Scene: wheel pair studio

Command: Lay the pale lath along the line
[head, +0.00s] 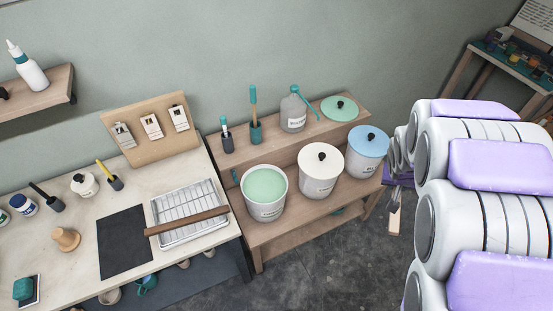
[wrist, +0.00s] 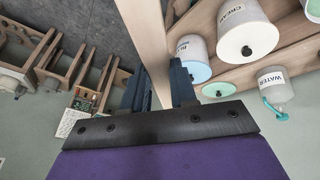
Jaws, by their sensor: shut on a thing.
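My gripper (wrist: 158,88) is shut on the pale lath (wrist: 148,40), a light wooden strip that runs from between the dark fingers to the top edge of the wrist view. In the head view the lath's end (head: 393,221) shows below my arm, over the dark floor to the right of the shelf bench. The rest of it and most of my gripper are hidden behind my arm there. I cannot make out a line in either view.
A wooden bench (head: 262,233) holds a green-filled bucket (head: 265,190), a white lidded bucket (head: 320,171) and a blue-lidded bucket (head: 367,152). The left table has a black mat (head: 126,243) and a white ribbed tray (head: 188,203) with a brown strip (head: 187,221) across it.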

